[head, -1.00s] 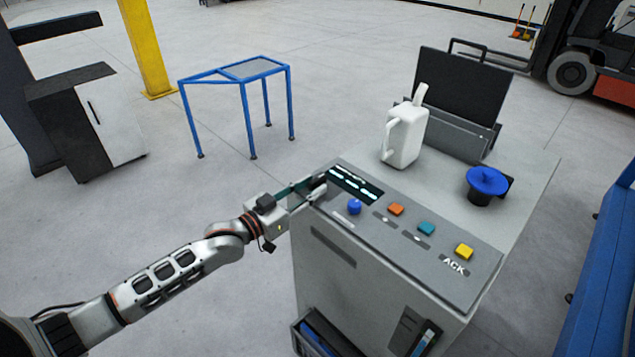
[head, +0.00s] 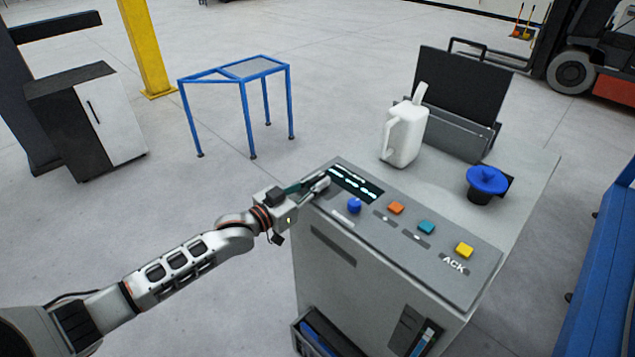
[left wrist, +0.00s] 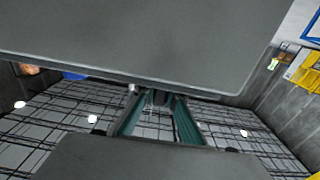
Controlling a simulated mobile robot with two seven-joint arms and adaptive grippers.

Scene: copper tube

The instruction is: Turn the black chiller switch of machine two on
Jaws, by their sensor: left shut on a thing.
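The grey machine console (head: 345,285) stands at the centre right of the head view. Its sloped panel carries a lit display (head: 356,184) at the left end. My left gripper (head: 321,184) is at the panel's left edge, just left of the display. In the left wrist view its teal-edged fingers (left wrist: 158,100) close around a small dark part that looks like the black switch (left wrist: 158,96). The fingers hide most of it, and I cannot tell its turned position. In the head view the gripper covers the switch's place. My right gripper is not in view.
A blue knob (head: 354,206), an orange button (head: 396,208), a teal button (head: 426,227) and a yellow button (head: 464,250) lie along the panel. A white jug (head: 405,135) and a blue-topped black piece (head: 487,180) stand on the console. A blue frame table (head: 250,68) stands behind.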

